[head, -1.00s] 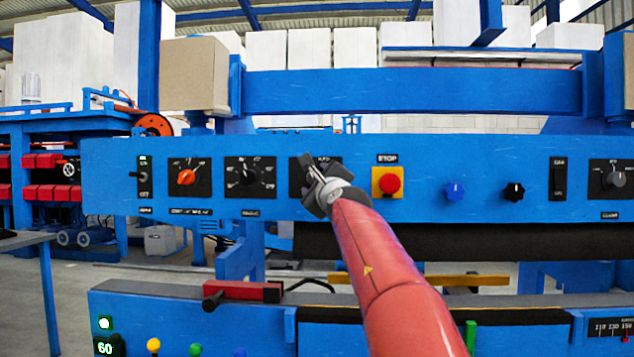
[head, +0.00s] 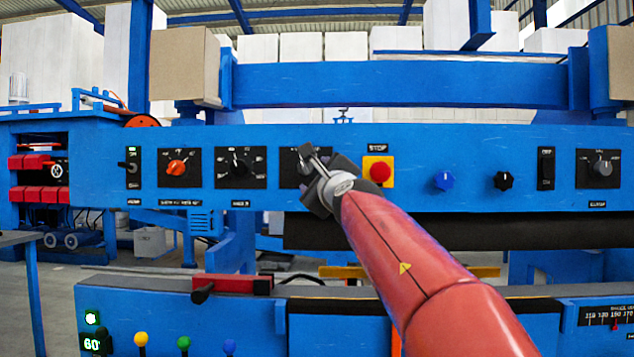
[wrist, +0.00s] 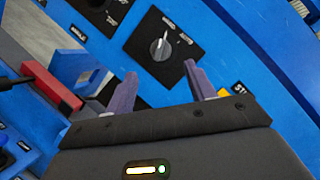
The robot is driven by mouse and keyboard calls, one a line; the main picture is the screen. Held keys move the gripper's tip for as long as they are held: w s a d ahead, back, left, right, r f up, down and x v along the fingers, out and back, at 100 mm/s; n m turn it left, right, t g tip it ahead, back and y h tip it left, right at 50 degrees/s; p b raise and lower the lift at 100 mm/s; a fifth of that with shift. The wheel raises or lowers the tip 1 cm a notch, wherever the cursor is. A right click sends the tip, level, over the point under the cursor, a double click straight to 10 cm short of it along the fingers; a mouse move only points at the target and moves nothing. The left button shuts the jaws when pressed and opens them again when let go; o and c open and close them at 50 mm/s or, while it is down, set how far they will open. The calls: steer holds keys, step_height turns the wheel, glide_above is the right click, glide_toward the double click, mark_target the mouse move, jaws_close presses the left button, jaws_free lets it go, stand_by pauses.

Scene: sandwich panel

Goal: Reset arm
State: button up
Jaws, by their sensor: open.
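My gripper (head: 315,158) is at the end of my red arm, in front of the blue control panel (head: 340,200). In the wrist view its two fingers (wrist: 160,88) stand apart with nothing between them. Past the fingertips is a grey knob (wrist: 159,48) on a black plate. In the head view this third dial (head: 297,167) is partly covered by my gripper. The gap between the fingers and the knob is hard to judge, but the fingers do not close around it.
The red STOP button (head: 379,171) on its yellow plate is just right of my gripper. An orange knob (head: 178,168) and a black knob (head: 240,167) are to the left. Blue (head: 444,180) and black (head: 503,180) knobs are to the right. A red-handled bar (head: 232,284) lies below.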

steer(key=s+d+f+m+h, duration=0.1)
steer(key=s+d+m+h, duration=0.2)
steer(key=d+m, duration=0.5)
steer(key=s+d+f+m+h, duration=0.2)
steer(key=s+d+m+h, duration=0.15)
steer(key=d+m, duration=0.4)
steer(key=s+d+f+m+g+h, duration=0.2)
steer(key=s+d+f+m, duration=0.3)
steer(key=m, duration=0.4)
steer(key=s+d+f+m+g+h, duration=0.2)
steer(key=s+f+m, duration=0.2)
steer(key=f+m, duration=0.35)
steer(key=s+a+f+m+g+y, duration=0.2)
steer(key=s+f+m+g, duration=0.2)
steer(key=s+f+m, duration=0.5)
steer(key=s+a+f+m+g+y+p, duration=0.1)
steer(key=s+a+f+m+g+y, duration=0.1)
steer(key=s+f+m+g, duration=0.3)
steer(key=s+f+m, duration=0.4)
steer(key=s+f, duration=0.5)
steer(key=f, duration=0.3)
steer(key=shift+a+f+m, duration=0.2)
steer(key=shift+f+m, duration=0.1)
steer(key=shift+s, duration=0.1)
